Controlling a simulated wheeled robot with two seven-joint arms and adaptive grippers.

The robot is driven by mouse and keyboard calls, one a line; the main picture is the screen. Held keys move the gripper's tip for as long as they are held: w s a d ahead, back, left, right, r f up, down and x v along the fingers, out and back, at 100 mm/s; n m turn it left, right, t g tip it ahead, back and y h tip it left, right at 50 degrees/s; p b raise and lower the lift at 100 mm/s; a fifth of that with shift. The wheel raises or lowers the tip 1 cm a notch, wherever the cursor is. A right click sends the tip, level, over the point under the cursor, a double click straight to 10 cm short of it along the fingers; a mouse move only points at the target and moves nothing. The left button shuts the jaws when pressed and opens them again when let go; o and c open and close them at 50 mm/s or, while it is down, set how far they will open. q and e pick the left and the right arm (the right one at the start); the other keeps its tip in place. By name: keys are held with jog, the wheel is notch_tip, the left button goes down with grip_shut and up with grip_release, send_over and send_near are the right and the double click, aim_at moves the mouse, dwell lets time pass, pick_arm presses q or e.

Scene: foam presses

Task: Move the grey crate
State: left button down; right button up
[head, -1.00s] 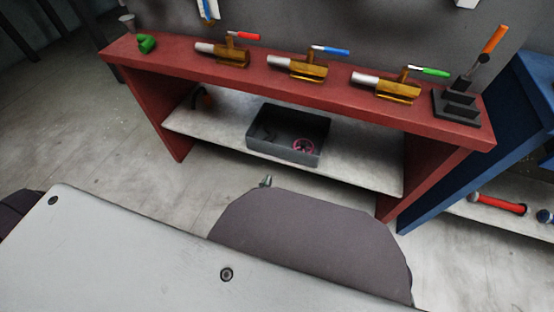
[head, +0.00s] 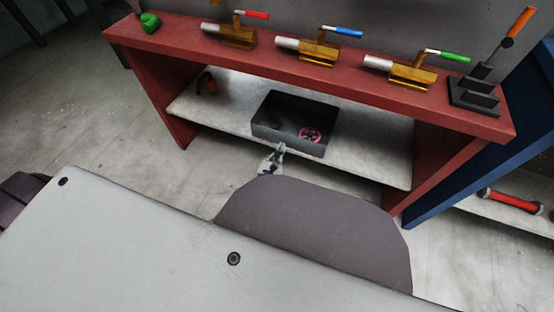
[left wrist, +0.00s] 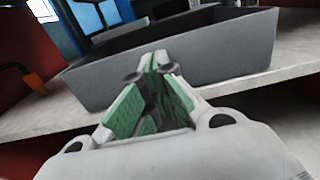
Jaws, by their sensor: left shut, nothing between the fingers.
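The grey crate (head: 262,133) sits on the light lower shelf of the red bench, with a pink ring-shaped thing (head: 309,135) and a dark item inside. My left gripper (head: 280,147) is shut and empty in front of the crate's near wall. In the left wrist view the gripper's green-padded fingers (left wrist: 158,62) point at the crate's near wall (left wrist: 215,58) and overlap it in the picture. I cannot tell whether they touch it. My right gripper is not in view.
The red bench (head: 330,70) carries several foam presses with coloured handles above the lower shelf (head: 370,160). A black and orange item (head: 207,84) lies left of the crate. A blue bench (head: 465,165) stands at the right. The shelf is clear right of the crate.

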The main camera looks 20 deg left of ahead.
aim_at(287, 138)
pick_arm(q)
jog(key=w+b, duration=0.1)
jog(key=w, duration=0.2)
jog(key=shift+d, duration=0.1)
jog(key=shift+w, duration=0.5)
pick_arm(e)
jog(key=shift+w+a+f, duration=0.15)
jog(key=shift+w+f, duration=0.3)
pick_arm(q)
jog(key=shift+r, duration=0.1)
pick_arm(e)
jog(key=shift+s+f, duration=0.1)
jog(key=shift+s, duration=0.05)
